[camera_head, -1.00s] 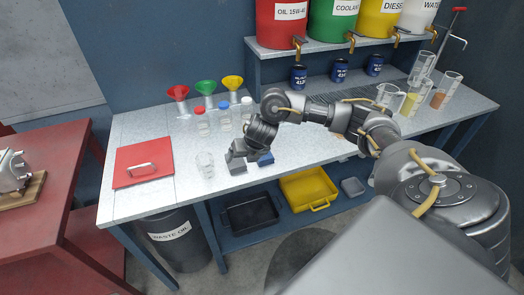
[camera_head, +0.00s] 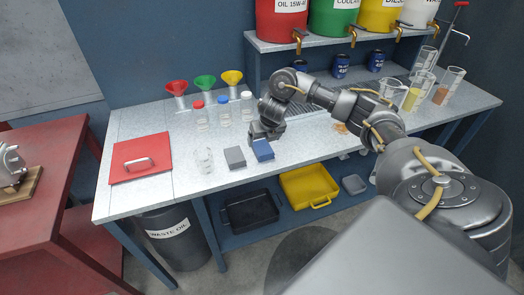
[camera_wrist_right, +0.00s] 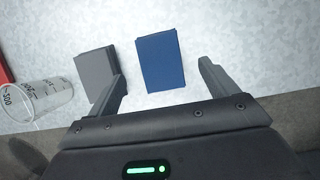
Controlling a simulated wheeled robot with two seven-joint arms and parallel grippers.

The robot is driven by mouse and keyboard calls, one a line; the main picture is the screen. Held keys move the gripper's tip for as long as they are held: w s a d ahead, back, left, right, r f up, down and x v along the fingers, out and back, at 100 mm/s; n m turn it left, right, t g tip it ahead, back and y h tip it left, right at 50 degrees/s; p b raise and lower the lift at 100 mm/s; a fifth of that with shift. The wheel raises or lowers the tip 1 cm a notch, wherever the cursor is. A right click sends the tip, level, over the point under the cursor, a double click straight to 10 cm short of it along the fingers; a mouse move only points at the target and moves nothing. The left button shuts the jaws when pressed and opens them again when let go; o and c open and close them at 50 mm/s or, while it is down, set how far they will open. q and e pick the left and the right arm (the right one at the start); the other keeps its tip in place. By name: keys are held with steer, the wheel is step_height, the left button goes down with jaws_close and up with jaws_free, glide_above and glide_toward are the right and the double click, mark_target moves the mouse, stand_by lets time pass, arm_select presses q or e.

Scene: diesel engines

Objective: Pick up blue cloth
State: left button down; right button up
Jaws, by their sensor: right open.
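The blue cloth (camera_head: 263,150) is a folded block lying on the pale workbench near its front edge. In the right wrist view the blue cloth (camera_wrist_right: 161,61) lies between and ahead of my open fingers, with clear gaps on both sides. A grey cloth (camera_head: 235,157) lies just left of it; it also shows in the wrist view (camera_wrist_right: 95,71), close to the left finger. My right gripper (camera_head: 264,138) is open and empty, above and just behind the blue cloth in the head view; it also shows in the wrist view (camera_wrist_right: 163,84). My left gripper is not seen.
A clear beaker (camera_head: 204,160) stands left of the grey cloth. Capped bottles (camera_head: 224,111) and coloured funnels (camera_head: 205,85) stand behind. A red lidded panel (camera_head: 141,157) lies at the left. Beakers (camera_head: 413,92) stand at the right. Bench between is fairly clear.

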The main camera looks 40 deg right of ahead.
mark_target(262, 146)
steer(key=x, duration=0.5)
steer(key=shift+s+p, duration=0.1)
steer(key=shift+p, duration=0.25)
steer(key=shift+f, duration=0.1)
steer(key=shift+f, duration=0.25)
stand_by(0.3)
steer(key=c, duration=1.1)
steer(key=shift+o, duration=0.2)
steer(key=shift+r, duration=0.1)
